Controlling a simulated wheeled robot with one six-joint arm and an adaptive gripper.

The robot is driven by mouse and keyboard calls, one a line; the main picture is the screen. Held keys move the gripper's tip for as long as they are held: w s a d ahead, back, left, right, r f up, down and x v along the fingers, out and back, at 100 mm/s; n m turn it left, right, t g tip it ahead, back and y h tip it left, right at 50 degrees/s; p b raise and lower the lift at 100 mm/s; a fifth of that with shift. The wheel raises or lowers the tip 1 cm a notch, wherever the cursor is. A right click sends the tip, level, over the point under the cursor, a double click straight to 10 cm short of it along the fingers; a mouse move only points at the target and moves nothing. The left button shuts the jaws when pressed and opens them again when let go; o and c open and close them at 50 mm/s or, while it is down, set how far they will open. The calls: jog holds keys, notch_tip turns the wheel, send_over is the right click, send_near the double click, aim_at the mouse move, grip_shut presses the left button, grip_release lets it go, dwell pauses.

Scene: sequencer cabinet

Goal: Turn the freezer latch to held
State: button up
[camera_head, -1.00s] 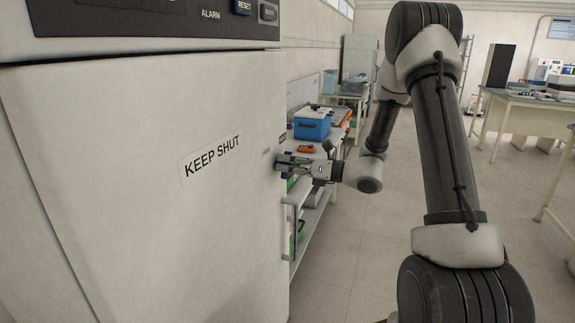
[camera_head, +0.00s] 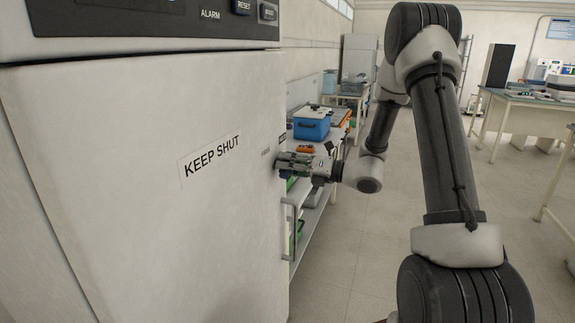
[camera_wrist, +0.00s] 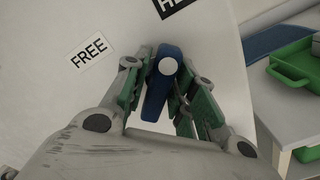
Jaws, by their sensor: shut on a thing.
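The freezer latch (camera_wrist: 155,98) is a blue lever with a pale round cap in the wrist view. It stands nearly upright in that picture, its upper end towards the dark label starting "HE" (camera_wrist: 176,4), which the frame cuts off. A white "FREE" label (camera_wrist: 89,51) is to its left. My gripper (camera_wrist: 160,92) is shut on the latch, one green-padded finger on each side. In the head view my gripper (camera_head: 280,163) is at the right edge of the freezer door (camera_head: 190,230), and its fingers hide the latch.
The door bears a "KEEP SHUT" label (camera_head: 210,155). A shelf unit (camera_head: 292,205) with a blue bin (camera_head: 311,129) stands close behind my gripper. A green tray (camera_wrist: 290,68) shows at right in the wrist view. The floor to the right is open.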

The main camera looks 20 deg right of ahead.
jog(key=o, duration=0.8)
jog(key=shift+o, duration=0.2)
jog(key=v, duration=1.2)
